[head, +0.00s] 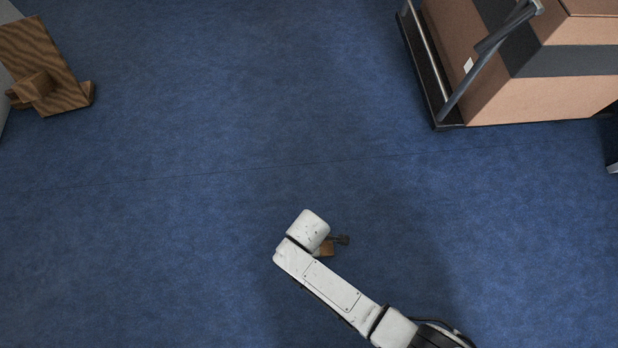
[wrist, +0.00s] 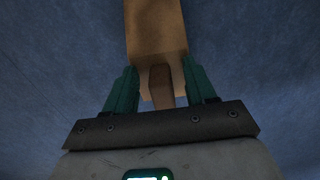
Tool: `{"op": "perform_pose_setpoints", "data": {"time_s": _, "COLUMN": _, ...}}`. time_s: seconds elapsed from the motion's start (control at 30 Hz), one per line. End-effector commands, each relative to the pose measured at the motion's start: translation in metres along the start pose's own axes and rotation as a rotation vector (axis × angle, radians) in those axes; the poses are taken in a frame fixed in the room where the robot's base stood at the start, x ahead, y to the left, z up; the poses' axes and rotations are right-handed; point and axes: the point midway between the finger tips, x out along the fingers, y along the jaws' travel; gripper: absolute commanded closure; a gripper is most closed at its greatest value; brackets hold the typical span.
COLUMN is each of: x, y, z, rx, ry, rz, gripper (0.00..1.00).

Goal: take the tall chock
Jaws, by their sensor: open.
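A light wooden block, seemingly the tall chock (wrist: 155,35), fills the upper middle of the wrist view. A narrower, darker wooden part (wrist: 160,82) shows at its near end. My gripper (wrist: 158,72) is open, with one teal finger on each side of the block's near end. I cannot tell whether either finger touches it. In the head view a small part of the block (head: 327,248) shows beside my white wrist, which hides most of it. My gripper is mostly hidden there too.
A wooden piece with a slanted board and small blocks (head: 45,65) stands at the far left. A dark cart (head: 437,85) carrying a large cardboard box (head: 500,90) stands at the upper right. The blue carpet (head: 220,130) between them is clear.

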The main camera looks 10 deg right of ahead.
Motion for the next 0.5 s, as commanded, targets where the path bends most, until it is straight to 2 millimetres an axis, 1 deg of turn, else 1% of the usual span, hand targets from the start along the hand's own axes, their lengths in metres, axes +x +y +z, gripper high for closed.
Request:
{"op": "perform_pose_setpoints", "data": {"time_s": 0.17, "x": -0.0011, "y": 0.0002, "z": -0.0001, "rx": 0.000, "ry": 0.000, "rz": 0.000, "gripper": 0.45}}
{"op": "perform_pose_setpoints", "data": {"time_s": 0.5, "x": -0.0011, "y": 0.0001, "z": 0.0001, "rx": 0.000, "ry": 0.000, "rz": 0.000, "gripper": 0.77}}
